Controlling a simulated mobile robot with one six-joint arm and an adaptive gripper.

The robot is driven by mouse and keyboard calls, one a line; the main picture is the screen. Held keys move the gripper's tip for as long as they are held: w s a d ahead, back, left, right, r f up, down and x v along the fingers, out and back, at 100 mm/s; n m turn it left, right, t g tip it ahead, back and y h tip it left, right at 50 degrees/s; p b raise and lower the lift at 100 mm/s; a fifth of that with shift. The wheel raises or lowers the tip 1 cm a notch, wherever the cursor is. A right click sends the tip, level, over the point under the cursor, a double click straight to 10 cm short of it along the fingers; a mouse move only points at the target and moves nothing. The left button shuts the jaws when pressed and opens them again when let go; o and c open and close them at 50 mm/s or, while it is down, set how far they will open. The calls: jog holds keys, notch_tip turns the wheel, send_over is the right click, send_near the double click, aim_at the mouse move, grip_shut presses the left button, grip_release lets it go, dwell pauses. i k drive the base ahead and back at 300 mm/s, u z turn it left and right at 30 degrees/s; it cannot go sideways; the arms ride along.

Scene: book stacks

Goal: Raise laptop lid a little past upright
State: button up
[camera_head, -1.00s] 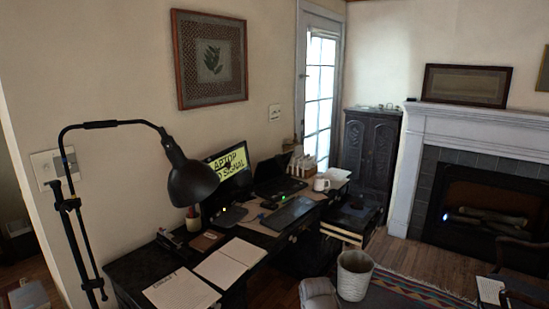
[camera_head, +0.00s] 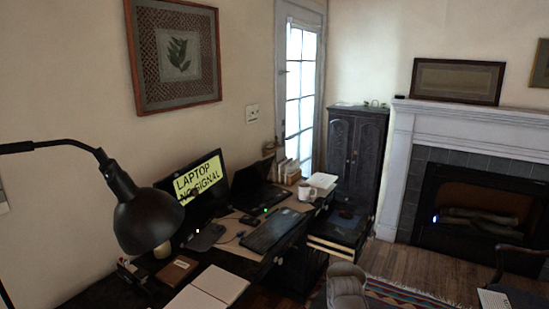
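A dark laptop (camera_head: 266,193) sits on the desk against the wall, just right of the monitor. Its dark lid (camera_head: 246,178) looks partly raised from the base; its exact angle is too dark and small to tell. The monitor (camera_head: 199,180) shows "LAPTOP NO SIGNAL" in black on yellow. A dark flat slab (camera_head: 272,231), which looks like a keyboard, lies in front of the laptop. My gripper is not in view.
A black desk lamp (camera_head: 147,217) reaches over the left of the desk. An open notebook (camera_head: 209,287) lies below it. A dark cabinet (camera_head: 355,150) and a fireplace (camera_head: 480,210) stand beyond.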

aim_at(248, 177)
jog(key=z, duration=0.35)
jog(key=i, duration=1.65)
jog(key=u, duration=0.3)
jog(key=i, duration=0.85)
jog(key=u, duration=0.5)
jog(key=i, duration=0.6)
jog(key=u, duration=0.35)
